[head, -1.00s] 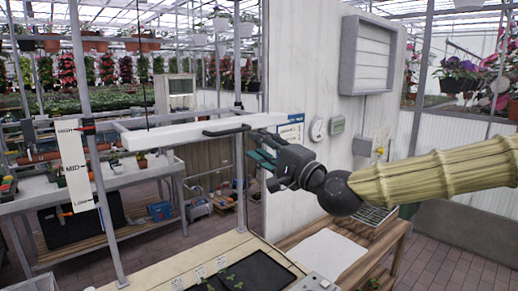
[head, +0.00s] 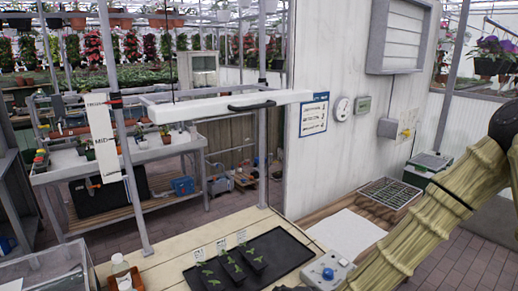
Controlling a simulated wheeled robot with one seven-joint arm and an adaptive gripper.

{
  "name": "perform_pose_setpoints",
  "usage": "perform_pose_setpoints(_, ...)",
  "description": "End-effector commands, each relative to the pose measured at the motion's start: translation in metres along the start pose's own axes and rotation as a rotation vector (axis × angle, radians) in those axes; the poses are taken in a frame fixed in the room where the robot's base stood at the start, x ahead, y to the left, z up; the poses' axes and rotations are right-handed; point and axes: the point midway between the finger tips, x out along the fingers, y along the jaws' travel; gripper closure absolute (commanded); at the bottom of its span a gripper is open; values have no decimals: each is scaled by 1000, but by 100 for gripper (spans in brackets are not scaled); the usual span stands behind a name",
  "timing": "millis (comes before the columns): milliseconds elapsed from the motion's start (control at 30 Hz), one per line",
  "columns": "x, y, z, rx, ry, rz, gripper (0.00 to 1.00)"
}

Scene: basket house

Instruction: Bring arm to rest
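My arm (head: 440,215) shows at the right edge of the head view, in a ribbed straw-coloured cover with a dark joint at the top right. It slopes down to the left toward the bench's right end. My gripper is not in the picture, so its fingers cannot be seen. A white horizontal bar (head: 215,114) with a black handle (head: 251,106) hangs level above the bench, with nothing touching the handle. A white board (head: 104,145) marked with height words stands at the bar's left.
A wooden bench (head: 190,245) carries a black tray (head: 262,260) with several seedling pots. A control box (head: 328,270) with a blue knob is at its right, near my arm. A bottle (head: 121,272) stands front left. A wall panel (head: 350,50) rises behind.

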Motion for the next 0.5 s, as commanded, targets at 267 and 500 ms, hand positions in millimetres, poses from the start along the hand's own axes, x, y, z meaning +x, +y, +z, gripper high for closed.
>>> perform_pose_setpoints(267,-1,146,78,-151,-135,276,66)
perform_pose_setpoints(500,-38,265,139,-308,-284,505,66)
